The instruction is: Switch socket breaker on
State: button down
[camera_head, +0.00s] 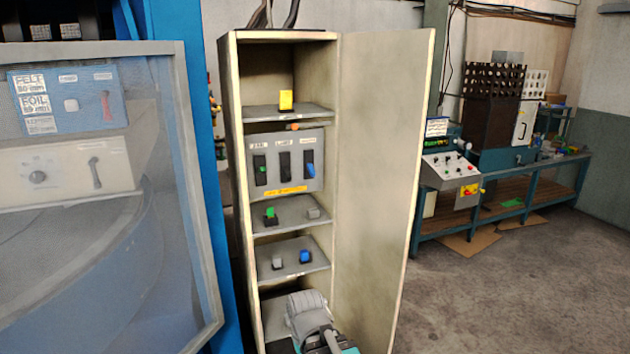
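The breaker panel (285,163) is a grey plate inside a tall, narrow cabinet. It carries three black switches side by side. The left switch (260,170) shows green at its top, and the middle switch (284,168) looks all black. The right switch (310,169) has a blue lever towards its lower part. The small labels above them are too blurred to read surely, so I cannot tell which is the socket breaker. A grey and teal part of my arm shows at the bottom, in front of the cabinet's base. My gripper's fingers are not visible.
The cabinet door (380,190) stands open to the right. Shelves above and below the panel hold a yellow block (286,100) and small green, grey and blue pieces. A blue-framed machine (205,200) stands close on the left.

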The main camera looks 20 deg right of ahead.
aim_at(311, 169)
jog(key=u, duration=0.1)
jog(key=i, duration=1)
jog(key=z, duration=0.05)
